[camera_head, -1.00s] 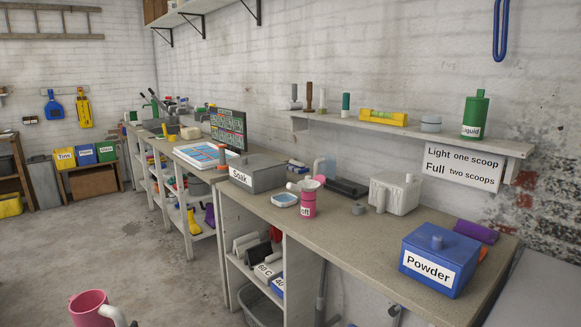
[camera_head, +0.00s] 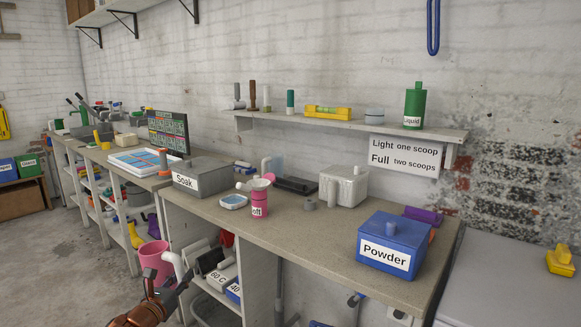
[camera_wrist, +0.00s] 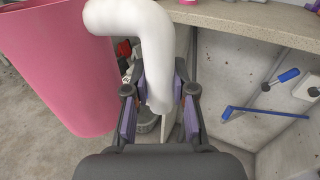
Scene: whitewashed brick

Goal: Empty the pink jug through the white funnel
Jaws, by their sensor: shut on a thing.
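The pink jug (camera_head: 154,262) is held upright in front of the bench, below the bench top. Its white handle (camera_head: 174,266) faces right. In the wrist view the jug (camera_wrist: 60,65) fills the left side, and its thick white handle (camera_wrist: 138,30) runs down between my fingers. My gripper (camera_wrist: 160,106) is shut on that handle. In the head view my gripper (camera_head: 165,287) is small and partly hidden. A pale, whitish-pink funnel (camera_head: 258,184) appears to sit on a pink bottle labelled "off" (camera_head: 260,204) on the bench.
The bench top (camera_head: 300,225) holds a grey "Soak" box (camera_head: 204,178), a small white dish (camera_head: 233,201), a white container (camera_head: 343,187) and a blue "Powder" box (camera_head: 393,244). A shelf (camera_head: 350,125) hangs above. The bench edge lies between jug and funnel.

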